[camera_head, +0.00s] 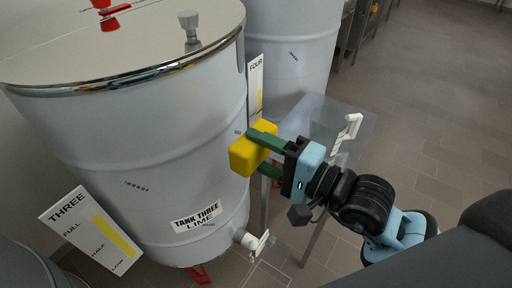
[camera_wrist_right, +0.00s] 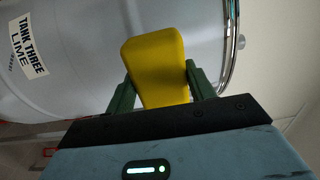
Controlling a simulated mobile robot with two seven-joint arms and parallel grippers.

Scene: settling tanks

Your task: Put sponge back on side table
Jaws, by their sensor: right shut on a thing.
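The yellow sponge (camera_head: 245,156) is a block held between the green fingers of my right gripper (camera_head: 262,152). It is in front of the tank marked Tank Three Lime; I cannot tell if it touches the tank wall. In the right wrist view the sponge (camera_wrist_right: 157,70) stands between both fingers of the gripper (camera_wrist_right: 155,90), which is shut on it. The side table (camera_head: 352,128) has a grey top and stands behind and to the right of the gripper. My arm hides part of it. My left gripper is not in view.
The large tank (camera_head: 120,130) fills the left, with a tap (camera_head: 250,240) low on its front. Another tank (camera_head: 290,55) stands behind. A white brush-like object (camera_head: 348,132) is at the table's right side. Level signs (camera_head: 90,232) stand by the tanks. Floor (camera_head: 440,100) is open at right.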

